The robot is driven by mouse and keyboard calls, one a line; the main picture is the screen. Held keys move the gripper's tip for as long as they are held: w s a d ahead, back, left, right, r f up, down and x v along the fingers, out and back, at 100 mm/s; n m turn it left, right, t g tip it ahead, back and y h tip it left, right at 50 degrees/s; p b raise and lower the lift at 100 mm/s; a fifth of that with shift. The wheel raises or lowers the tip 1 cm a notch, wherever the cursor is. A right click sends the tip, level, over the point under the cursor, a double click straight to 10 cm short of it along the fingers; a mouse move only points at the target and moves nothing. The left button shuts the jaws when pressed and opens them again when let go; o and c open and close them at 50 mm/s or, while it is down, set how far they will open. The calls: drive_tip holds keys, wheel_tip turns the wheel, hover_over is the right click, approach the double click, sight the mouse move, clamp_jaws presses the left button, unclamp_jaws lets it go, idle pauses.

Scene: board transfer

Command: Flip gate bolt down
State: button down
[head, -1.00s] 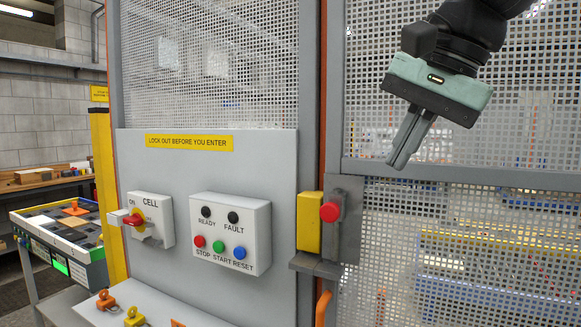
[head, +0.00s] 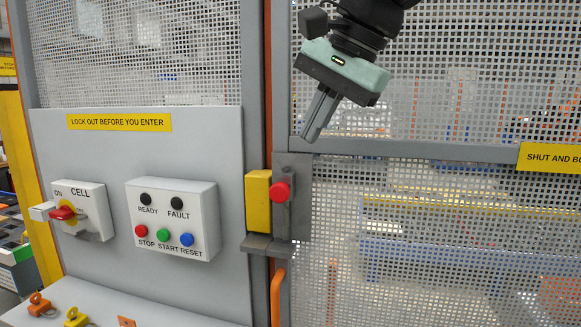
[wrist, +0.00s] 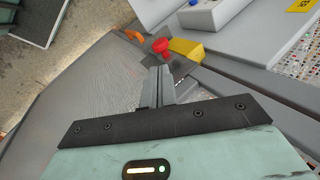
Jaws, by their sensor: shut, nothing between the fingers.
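The gate bolt shows as a red knob (head: 280,192) on a grey metal plate (head: 298,215) at the gate's edge, beside a yellow block (head: 258,201) on the post. In the wrist view the red knob (wrist: 160,46) and yellow block (wrist: 186,49) lie just beyond the fingertips. My gripper (head: 309,138) is shut and empty, its fingers pointing down and left. In the head view it hangs above and slightly right of the knob, apart from it. In the wrist view the shut fingers (wrist: 160,72) point toward the knob.
The mesh gate (head: 430,230) fills the right side, with an orange handle (head: 277,292) below the bolt. A grey panel left of it carries a red cell switch (head: 64,213) and a button box (head: 172,218). Orange and yellow padlocks (head: 76,317) lie on a ledge below.

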sight(283, 185)
drive_tip(key=p+x, duration=0.1)
drive_tip(key=x, duration=0.7)
drive_tip(key=shift+a+f+p, duration=0.1)
drive_tip(key=shift+f+p, duration=0.1)
drive_tip(key=shift+p, duration=0.1)
drive_tip(key=shift+f+b, duration=1.5)
drive_tip(key=shift+f, duration=1.15)
